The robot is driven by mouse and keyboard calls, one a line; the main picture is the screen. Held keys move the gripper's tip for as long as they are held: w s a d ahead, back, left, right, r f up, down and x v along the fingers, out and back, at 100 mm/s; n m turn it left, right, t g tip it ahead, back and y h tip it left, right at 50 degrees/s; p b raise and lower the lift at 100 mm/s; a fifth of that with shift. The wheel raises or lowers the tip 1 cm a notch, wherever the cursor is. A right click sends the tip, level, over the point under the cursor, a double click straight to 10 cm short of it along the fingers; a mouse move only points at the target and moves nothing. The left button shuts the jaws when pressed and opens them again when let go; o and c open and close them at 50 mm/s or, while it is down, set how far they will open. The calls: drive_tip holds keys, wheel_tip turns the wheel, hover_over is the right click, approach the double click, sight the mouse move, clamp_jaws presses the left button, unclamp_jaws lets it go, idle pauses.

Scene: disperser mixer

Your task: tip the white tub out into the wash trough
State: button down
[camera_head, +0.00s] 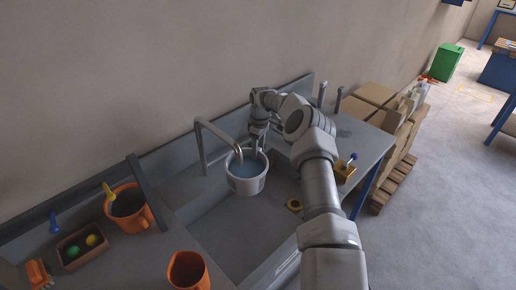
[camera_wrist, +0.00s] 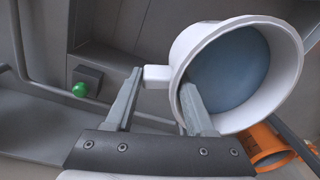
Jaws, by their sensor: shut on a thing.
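The white tub (camera_head: 246,184) is held over the wash trough (camera_head: 234,236) and has blue-grey liquid or a blue-grey inside showing at its mouth. In the wrist view the tub (camera_wrist: 290,98) shows large at the right, its mouth facing the camera. My gripper (camera_head: 257,148) is at the tub's far rim in the head view. In the wrist view its fingers (camera_wrist: 160,90) are either side of the tub's wall and white grip block, shut on it. The tub looks nearly upright in the head view, clear of the trough floor.
A tap (camera_head: 203,150) arches beside the tub. An orange bucket (camera_head: 130,208), an orange jug (camera_head: 188,271) and a wooden box (camera_head: 82,246) with coloured balls stand left on the counter.

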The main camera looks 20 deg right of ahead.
drive_tip(key=shift+s+r+t+p, duration=0.1)
drive_tip(key=shift+r+t+p, duration=0.3)
drive_tip(key=shift+p, duration=0.55)
drive_tip(key=shift+s+r+t+p, duration=0.1)
drive_tip(key=shift+r+t+p, duration=0.3)
drive_tip(key=shift+p, duration=0.55)
drive_tip(key=shift+s+r+t+p, duration=0.1)
drive_tip(key=shift+s+t+p, duration=0.05)
drive_tip(key=shift+t+p, duration=0.5)
drive_tip(key=shift+s+t, duration=0.1)
drive_tip(key=shift+t, duration=0.35)
drive_tip(key=t+b, duration=0.1)
drive_tip(key=s+r+t+b, duration=0.1)
drive_tip(key=t, duration=0.1)
drive_tip(key=shift+a, duration=0.1)
drive_tip(key=shift+b, duration=0.4)
drive_tip(key=s+t+b, duration=0.1)
drive_tip(key=t+b, duration=0.1)
drive_tip(key=b, duration=0.8)
drive_tip(key=shift+s+h, duration=0.15)
drive_tip(key=shift+h, duration=0.15)
